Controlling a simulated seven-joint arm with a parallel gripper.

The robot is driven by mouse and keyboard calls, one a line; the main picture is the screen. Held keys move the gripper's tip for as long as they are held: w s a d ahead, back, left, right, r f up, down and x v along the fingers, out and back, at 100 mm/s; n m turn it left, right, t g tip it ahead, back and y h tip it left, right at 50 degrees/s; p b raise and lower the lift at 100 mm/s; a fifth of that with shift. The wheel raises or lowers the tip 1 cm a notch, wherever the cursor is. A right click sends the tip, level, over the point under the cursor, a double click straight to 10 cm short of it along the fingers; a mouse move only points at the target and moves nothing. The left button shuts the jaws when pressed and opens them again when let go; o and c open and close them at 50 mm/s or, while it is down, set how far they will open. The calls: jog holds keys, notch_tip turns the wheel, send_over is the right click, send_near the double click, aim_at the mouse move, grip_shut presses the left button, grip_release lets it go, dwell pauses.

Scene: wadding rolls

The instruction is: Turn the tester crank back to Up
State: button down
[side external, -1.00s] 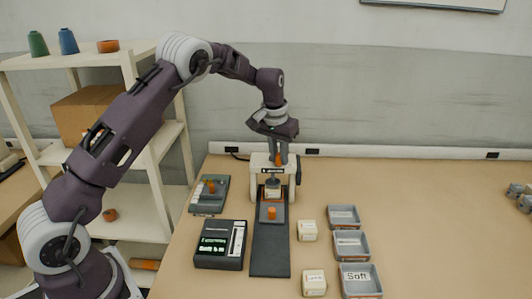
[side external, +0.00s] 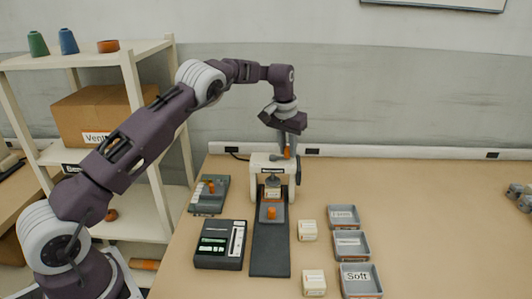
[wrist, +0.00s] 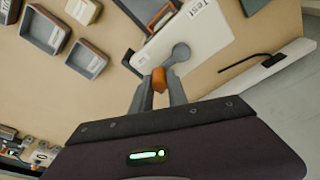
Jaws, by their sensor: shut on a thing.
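The tester (side external: 258,168) is a white press frame standing at the back of a long dark base plate (side external: 270,255). Its crank, a grey arm (wrist: 180,54) with an orange knob (wrist: 159,80), lies on top of the white body. My gripper (side external: 287,154) is shut on the orange knob, with one finger on each side of it in the wrist view. The crank arm points toward the right of the tester in the side view. A cream block (side external: 272,194) shows under the press. The crank's position marks are not readable.
A black box with green displays (side external: 221,246) and a grey device with an orange knob (side external: 209,195) stand left. Cream blocks (side external: 307,230) and three grey trays, one labelled Soft (side external: 361,281), stand right. A shelf (side external: 130,57) is at far left. The table's right side is mostly clear.

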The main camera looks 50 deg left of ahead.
jog(key=c, duration=1.3)
grip_release()
jog(key=shift+a, duration=0.1)
jog(key=shift+w+v, duration=0.2)
jog(key=shift+v, duration=1)
jog(key=shift+w+v, duration=0.2)
jog(key=shift+v, duration=0.95)
jog(key=shift+w+v, duration=0.25)
jog(key=shift+v, duration=0.95)
jog(key=s+d+r+t+h, duration=0.1)
jog(key=s+d+r, duration=0.3)
jog(key=s+r, duration=0.55)
jog(key=s+d+r+t, duration=0.1)
jog(key=s+d+r, duration=0.2)
jog(key=s+r, duration=0.6)
jog(key=s+d+f+m, duration=0.1)
jog(key=s+d+f, duration=0.1)
jog(key=s, duration=0.6)
jog(key=s+d+f+m, duration=0.1)
jog(key=s+f, duration=0.3)
jog(key=s, duration=0.5)
jog(key=s+d+f+m+t, duration=0.1)
jog(key=s+d+f, duration=0.2)
jog(key=s, duration=0.6)
jog(key=shift+d+f, duration=0.1)
jog(key=shift+f, duration=0.15)
